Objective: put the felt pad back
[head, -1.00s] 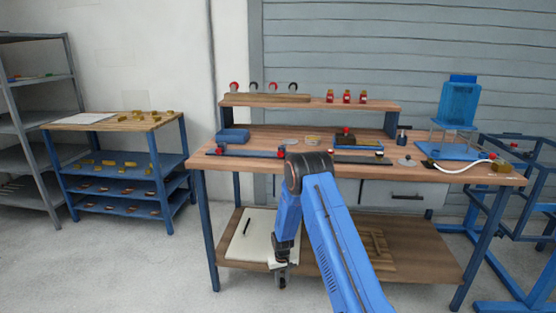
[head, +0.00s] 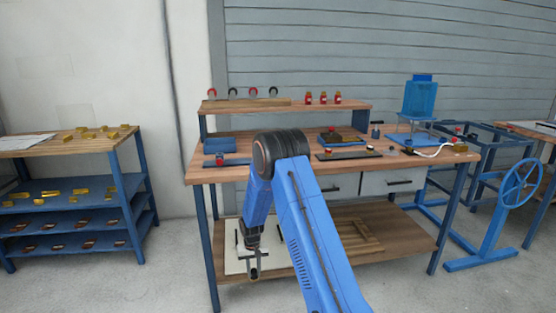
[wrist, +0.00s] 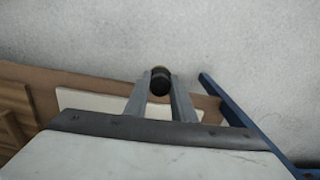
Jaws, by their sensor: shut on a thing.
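My gripper (head: 254,272) hangs low in the head view, pointing down in front of the workbench's lower shelf. In the wrist view my gripper (wrist: 160,84) is shut on a small dark round thing (wrist: 160,85) with a tan edge, held at the fingertips. It may be the felt pad, but its material is too small to tell. In the head view the held thing is too small to make out. No other felt pad can be clearly picked out.
The workbench (head: 290,172) has a cluttered top and raised shelf. On its lower shelf (head: 400,236) lie a white board (head: 236,262) and a wooden frame (head: 362,236). A blue-legged rack (head: 70,186) stands left, a blue handwheel stand (head: 488,225) right. Floor between rack and bench is clear.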

